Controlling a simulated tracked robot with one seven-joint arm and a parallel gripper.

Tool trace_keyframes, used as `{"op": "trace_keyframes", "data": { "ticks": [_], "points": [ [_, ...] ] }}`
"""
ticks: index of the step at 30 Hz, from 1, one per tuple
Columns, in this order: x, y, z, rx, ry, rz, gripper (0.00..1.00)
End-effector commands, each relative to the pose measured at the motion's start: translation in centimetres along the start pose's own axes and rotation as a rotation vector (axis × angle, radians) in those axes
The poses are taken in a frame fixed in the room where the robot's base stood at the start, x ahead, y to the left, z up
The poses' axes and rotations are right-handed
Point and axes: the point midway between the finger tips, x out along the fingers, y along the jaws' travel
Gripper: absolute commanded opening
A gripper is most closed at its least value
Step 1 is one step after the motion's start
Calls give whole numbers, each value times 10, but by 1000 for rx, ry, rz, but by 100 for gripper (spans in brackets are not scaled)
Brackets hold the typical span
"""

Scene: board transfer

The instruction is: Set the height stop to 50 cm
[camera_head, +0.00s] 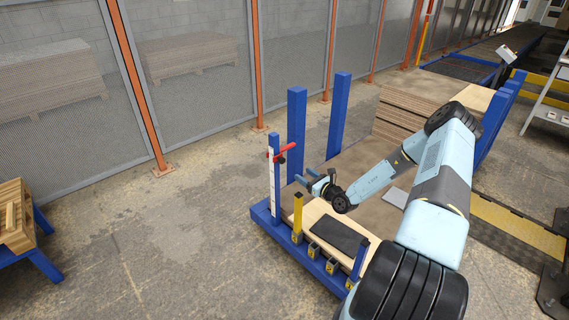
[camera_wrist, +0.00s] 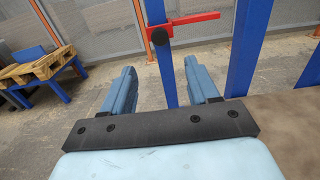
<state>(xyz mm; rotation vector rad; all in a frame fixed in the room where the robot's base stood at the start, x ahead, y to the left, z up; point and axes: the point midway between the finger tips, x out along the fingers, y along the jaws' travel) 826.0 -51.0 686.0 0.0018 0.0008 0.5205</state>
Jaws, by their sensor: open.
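The height stop is a red bar with a dark round knob (camera_head: 281,153) on a blue post with a white scale strip (camera_head: 276,190). It sits near the top of the post; the scale figures are too small to read. In the wrist view the red bar (camera_wrist: 193,20) points right from the post, with the black knob (camera_wrist: 160,36) facing me. My gripper (camera_head: 305,177) is open and empty, to the right of the post and slightly lower than the stop. In the wrist view its two fingers (camera_wrist: 165,88) are apart, below the red bar, with the post beyond between them.
The post stands on a blue frame (camera_head: 262,212). Blue uprights (camera_head: 297,120) rise behind it, and a yellow post (camera_head: 297,215) stands nearby. A board stack (camera_head: 420,100) lies behind my arm. Mesh fencing (camera_head: 200,70) runs behind. Open floor lies left, towards a wooden pallet (camera_head: 14,225).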

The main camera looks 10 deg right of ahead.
Motion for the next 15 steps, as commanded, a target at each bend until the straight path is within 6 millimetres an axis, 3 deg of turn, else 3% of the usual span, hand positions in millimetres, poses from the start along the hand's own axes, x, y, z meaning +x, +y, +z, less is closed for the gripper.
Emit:
{"op": "trace_keyframes", "data": {
  "ticks": [15],
  "points": [
    [84,1,1,-2,-1,3,60]
  ]
}}
